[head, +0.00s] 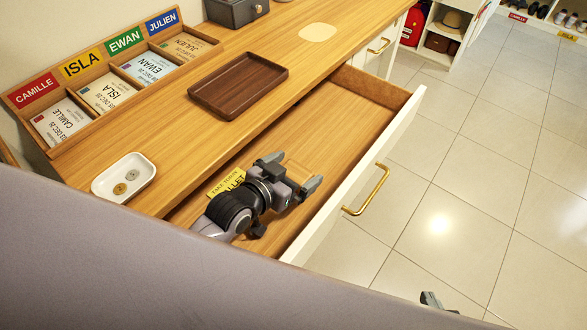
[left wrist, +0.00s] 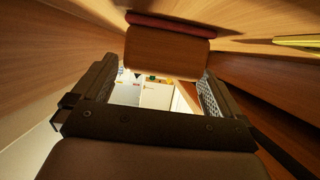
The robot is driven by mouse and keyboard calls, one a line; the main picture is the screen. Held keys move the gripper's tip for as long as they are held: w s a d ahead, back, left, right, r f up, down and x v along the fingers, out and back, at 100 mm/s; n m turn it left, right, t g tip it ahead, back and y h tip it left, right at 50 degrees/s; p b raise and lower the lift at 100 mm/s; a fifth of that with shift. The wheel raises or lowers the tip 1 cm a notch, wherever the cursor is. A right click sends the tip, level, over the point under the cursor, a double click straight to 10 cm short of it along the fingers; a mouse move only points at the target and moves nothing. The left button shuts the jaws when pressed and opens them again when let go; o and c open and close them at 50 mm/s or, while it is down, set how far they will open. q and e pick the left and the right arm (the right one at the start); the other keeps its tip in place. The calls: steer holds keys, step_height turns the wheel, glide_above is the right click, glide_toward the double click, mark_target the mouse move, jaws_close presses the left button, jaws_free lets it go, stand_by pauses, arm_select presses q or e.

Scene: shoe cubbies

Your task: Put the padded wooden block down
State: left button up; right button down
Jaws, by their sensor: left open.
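My left gripper (head: 292,172) is inside the open drawer (head: 345,112), low near its floor, with its jaws apart. In the left wrist view a brown wooden block with a dark red padded layer (left wrist: 168,48) shows between and just beyond the fingers (left wrist: 155,88). I cannot tell whether the fingers touch it. In the head view I cannot make out the block; the gripper seems to hide it. The grey tip of my right gripper (head: 432,300) shows at the bottom edge, over the floor; most of it is hidden.
A yellow label (head: 228,182) lies in the drawer beside my left wrist. The drawer front has a brass handle (head: 368,190). On the counter are a brown tray (head: 238,86), a white coin dish (head: 124,178) and a name-card rack (head: 97,67). The tiled floor is clear.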

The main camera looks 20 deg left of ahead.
arm_select(q)
steer(key=shift+s+r, duration=0.15)
steer(key=p+v, duration=0.1)
steer(key=v, duration=0.6)
steer(key=shift+a+r, duration=0.1)
steer(key=shift+r, duration=0.15)
